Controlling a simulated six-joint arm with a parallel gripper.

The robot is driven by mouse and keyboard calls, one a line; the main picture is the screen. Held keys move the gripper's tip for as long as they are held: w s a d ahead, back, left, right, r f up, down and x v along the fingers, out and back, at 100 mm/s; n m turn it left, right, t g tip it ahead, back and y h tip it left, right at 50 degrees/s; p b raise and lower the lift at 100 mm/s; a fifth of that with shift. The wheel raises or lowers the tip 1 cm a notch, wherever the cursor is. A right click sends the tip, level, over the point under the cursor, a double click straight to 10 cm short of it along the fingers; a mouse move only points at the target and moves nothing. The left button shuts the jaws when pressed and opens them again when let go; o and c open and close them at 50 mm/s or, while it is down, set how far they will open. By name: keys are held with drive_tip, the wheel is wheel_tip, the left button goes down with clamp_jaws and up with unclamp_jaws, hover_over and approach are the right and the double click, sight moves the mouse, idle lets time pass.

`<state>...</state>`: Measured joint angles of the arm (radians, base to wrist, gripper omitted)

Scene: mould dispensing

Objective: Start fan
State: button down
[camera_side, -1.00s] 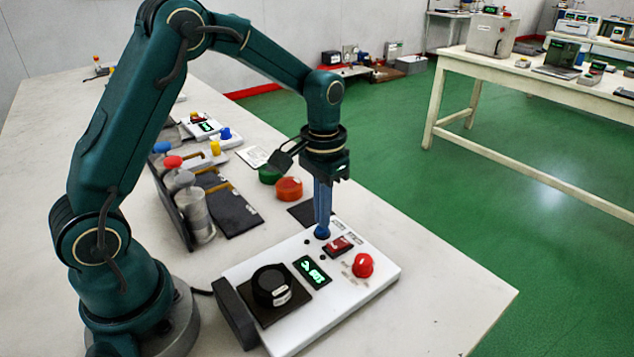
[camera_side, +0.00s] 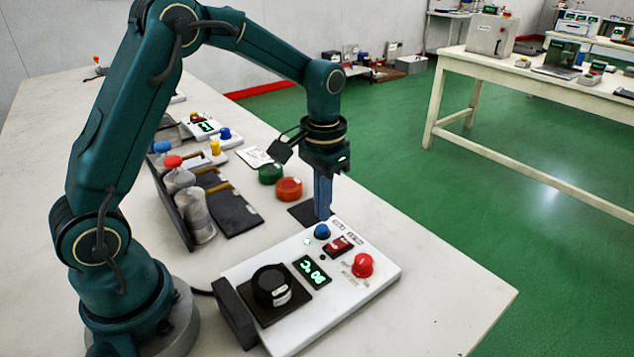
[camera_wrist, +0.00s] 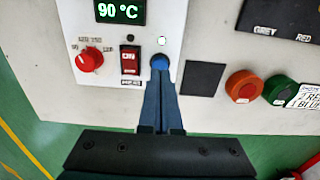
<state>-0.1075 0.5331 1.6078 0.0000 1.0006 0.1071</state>
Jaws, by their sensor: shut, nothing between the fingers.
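The white control unit (camera_side: 345,301) lies on the table, with a blue button (camera_side: 322,231) at its far end. A small lamp (camera_side: 306,242) beside the button glows pale green; it also shows in the wrist view (camera_wrist: 161,41). My gripper (camera_side: 323,216) points down with its fingers shut and empty, just above the blue button. In the wrist view, my fingertips (camera_wrist: 160,80) sit right beside the blue button (camera_wrist: 160,62). A red rocker switch (camera_wrist: 130,60) is marked ON. The display (camera_wrist: 120,11) reads 90 °C. I cannot tell which part is the fan.
A red knob (camera_side: 362,264) and a black round piece on a dark plate (camera_side: 272,287) are on the unit. Orange (camera_side: 289,188) and green (camera_side: 270,174) round pieces lie behind. A rack of bottles (camera_side: 183,205) stands left. The table's right front is clear.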

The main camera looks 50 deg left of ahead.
wheel_tip(320, 180, up, 8)
drive_tip(key=shift+r, duration=0.25)
idle(0.7)
idle(0.4)
wheel_tip(320, 180, up, 5)
drive_tip(key=t, duration=0.2)
hover_over(323, 227)
drive_tip(key=s+d, duration=0.1)
drive_tip(key=s, duration=0.2)
drive_tip(key=s+d+r+t, duration=0.1)
drive_tip(key=s+r, duration=0.1)
drive_tip(key=s, duration=0.3)
drive_tip(key=s+d+f+t, duration=0.1)
drive_tip(key=s+f+t, duration=0.1)
drive_tip(key=s+f, duration=0.4)
drive_tip(key=shift+s+d+t, duration=0.15)
drive_tip(key=shift+s+t, duration=0.15)
drive_tip(key=shift+s, duration=0.65)
